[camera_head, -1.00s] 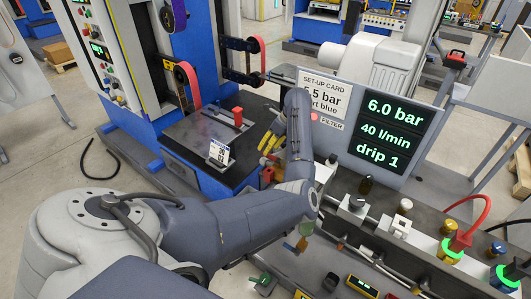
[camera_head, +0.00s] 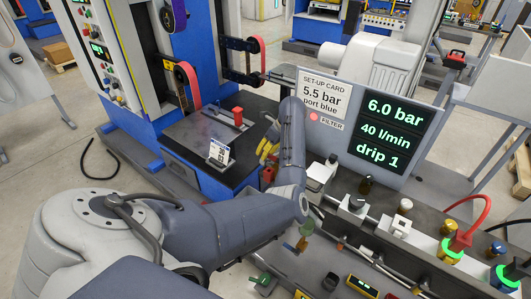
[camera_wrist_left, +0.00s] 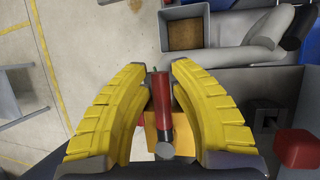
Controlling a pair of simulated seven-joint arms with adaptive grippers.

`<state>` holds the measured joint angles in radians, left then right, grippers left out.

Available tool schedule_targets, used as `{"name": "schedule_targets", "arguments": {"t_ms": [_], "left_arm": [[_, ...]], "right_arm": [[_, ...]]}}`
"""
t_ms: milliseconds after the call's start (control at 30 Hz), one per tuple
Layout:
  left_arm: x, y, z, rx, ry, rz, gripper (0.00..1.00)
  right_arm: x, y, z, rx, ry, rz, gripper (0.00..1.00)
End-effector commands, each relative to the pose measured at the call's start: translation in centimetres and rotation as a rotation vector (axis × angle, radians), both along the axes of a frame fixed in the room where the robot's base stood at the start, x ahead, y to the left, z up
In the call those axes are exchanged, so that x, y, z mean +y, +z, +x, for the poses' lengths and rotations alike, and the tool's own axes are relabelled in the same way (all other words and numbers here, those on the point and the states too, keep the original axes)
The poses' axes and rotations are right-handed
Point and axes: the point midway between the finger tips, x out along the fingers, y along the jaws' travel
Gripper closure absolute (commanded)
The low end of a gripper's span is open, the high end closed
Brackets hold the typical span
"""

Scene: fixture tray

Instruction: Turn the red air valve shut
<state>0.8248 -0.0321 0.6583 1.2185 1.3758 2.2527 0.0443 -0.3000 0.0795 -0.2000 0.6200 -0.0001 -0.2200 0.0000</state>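The red valve lever (camera_wrist_left: 161,100) stands between the two yellow fingers of my left gripper (camera_wrist_left: 164,76) in the left wrist view. The fingers are apart, with narrow gaps beside the lever; firm contact does not show. A grey round end (camera_wrist_left: 165,150) sits at the lever's near end, over an orange-yellow block (camera_wrist_left: 152,130). In the head view my left gripper (camera_head: 268,148) is left of the set-up card, and a small red part (camera_head: 267,174) shows just below it, mostly hidden. My right gripper is not in view.
The screen (camera_head: 390,135) reads 6.0 bar, 40 l/min, drip 1. The set-up card (camera_head: 323,94) reads 5.5 bar, port blue. A red block (camera_head: 238,115) stands on the dark machine table. Red (camera_head: 461,238) and blue (camera_head: 497,249) fittings stand at the right. A red cube (camera_wrist_left: 297,149) is right of the fingers.

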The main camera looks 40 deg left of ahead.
Motion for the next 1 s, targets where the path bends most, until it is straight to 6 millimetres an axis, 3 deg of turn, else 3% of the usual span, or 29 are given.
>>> {"name": "schedule_targets", "arguments": {"t_ms": [167,667,1000], "left_arm": [[0.0,0.0,0.0,0.0,0.0,0.0,1.0],[0.0,-0.1,-0.3,0.002,0.026,0.0,1.0],[-0.5,-0.1,-2.2,0.002,0.25,-0.004,1.0]], "right_arm": [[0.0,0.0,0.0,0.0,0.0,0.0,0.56],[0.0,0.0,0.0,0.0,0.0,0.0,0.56],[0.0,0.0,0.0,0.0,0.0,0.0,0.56]]}}
